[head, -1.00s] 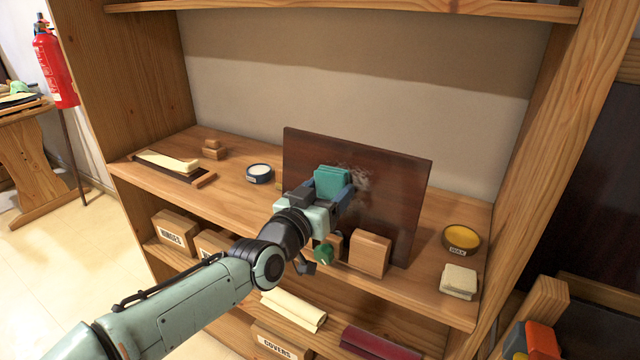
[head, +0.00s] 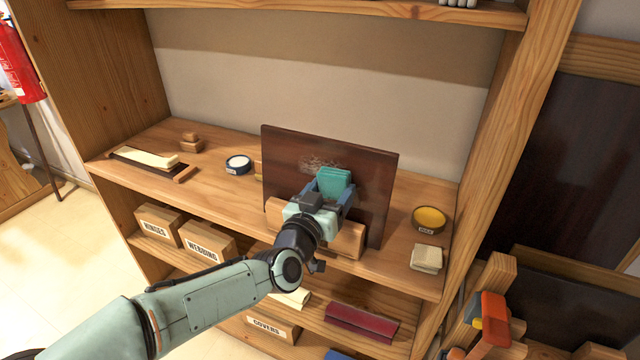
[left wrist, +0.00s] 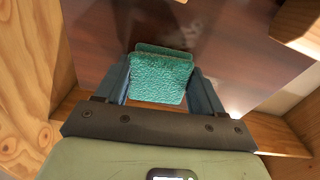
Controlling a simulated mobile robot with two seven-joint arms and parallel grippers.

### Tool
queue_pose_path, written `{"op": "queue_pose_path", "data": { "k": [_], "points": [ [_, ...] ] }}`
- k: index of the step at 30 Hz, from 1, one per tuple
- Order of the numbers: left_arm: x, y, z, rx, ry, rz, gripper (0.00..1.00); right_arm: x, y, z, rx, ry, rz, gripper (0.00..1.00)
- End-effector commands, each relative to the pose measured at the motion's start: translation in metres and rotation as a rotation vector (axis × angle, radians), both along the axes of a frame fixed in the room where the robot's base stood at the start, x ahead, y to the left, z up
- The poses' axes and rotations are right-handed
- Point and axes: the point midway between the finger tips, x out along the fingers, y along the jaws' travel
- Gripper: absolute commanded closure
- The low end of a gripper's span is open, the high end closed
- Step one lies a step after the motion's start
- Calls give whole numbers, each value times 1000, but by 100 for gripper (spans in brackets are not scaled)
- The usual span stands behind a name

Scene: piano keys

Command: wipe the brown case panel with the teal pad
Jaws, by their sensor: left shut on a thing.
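The brown case panel (head: 372,190) stands upright, slightly leaning, on the shelf; it also fills the back of the left wrist view (left wrist: 92,38). A pale, scratchy smudge (head: 316,163) marks its upper middle. My left gripper (head: 334,193) is shut on the teal pad (head: 335,180), in front of the panel's middle, just right of and below the smudge. In the left wrist view the pad (left wrist: 160,80) sits between the two fingers, its face toward the camera. I cannot tell whether it touches the panel. The gripper hides the panel's lower middle. My right gripper is not in view.
Wooden blocks (head: 346,242) stand at the panel's foot. A yellow wax tin (head: 429,218) and a folded cloth (head: 426,258) lie to the right. A round tin (head: 238,165) stands left. The shelf's side post (head: 500,140) bounds the right.

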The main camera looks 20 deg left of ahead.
Motion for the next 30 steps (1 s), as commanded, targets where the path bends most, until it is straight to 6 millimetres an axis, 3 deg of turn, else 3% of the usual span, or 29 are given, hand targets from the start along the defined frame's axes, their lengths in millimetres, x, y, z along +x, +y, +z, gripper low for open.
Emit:
{"op": "queue_pose_path", "data": {
  "k": [6, 17, 30],
  "points": [
    [0, -14, 1, -1, 1, -4, 56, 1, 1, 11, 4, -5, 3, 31],
    [-3, -15, -1, 0, 2, -4, 56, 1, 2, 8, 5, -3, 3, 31],
    [-46, -9, -1, 2, -1, -1, 56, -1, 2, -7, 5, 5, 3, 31]
  ]
}}
